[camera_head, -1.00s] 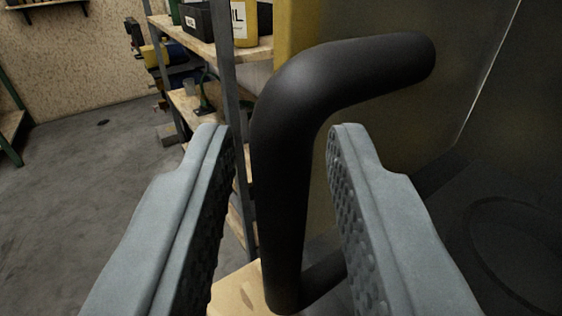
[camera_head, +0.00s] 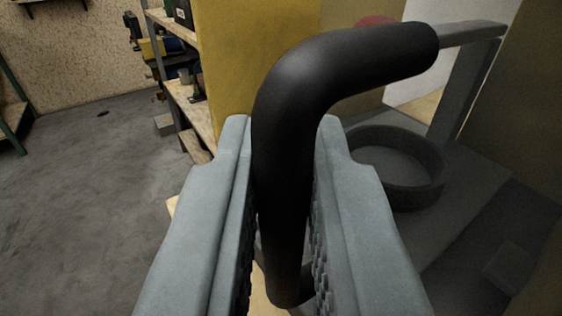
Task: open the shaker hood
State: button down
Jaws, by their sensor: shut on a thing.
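The black bent handle (camera_head: 286,130) of the shaker hood stands upright in the middle of the camera view, with its top bending to the right. My gripper (camera_head: 285,145) is shut on the upright part of the handle, one grey finger on each side. The hood (camera_head: 536,110) shows as a dark see-through panel at the right. Behind it are a dark round ring-shaped holder (camera_head: 408,185) and a grey bracket (camera_head: 468,85). The lower end of the handle is partly hidden between the fingers.
A yellow panel (camera_head: 245,60) stands right behind the handle. A wooden shelf rack (camera_head: 188,105) with several items stands behind it to the left. Bare grey floor (camera_head: 80,200) lies open at the left, with a green-legged bench (camera_head: 14,115) at the far left edge.

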jog(key=s+d, duration=0.5)
jog(key=s, duration=0.2)
jog(key=shift+s+d, duration=0.25)
jog(key=shift+s, duration=0.1)
jog(key=c, duration=1.6)
grip_release()
jog(key=shift+o, duration=0.2)
jog(key=s, duration=1.7)
jog(key=shift+s+d, duration=0.2)
jog(key=shift+d, duration=0.15)
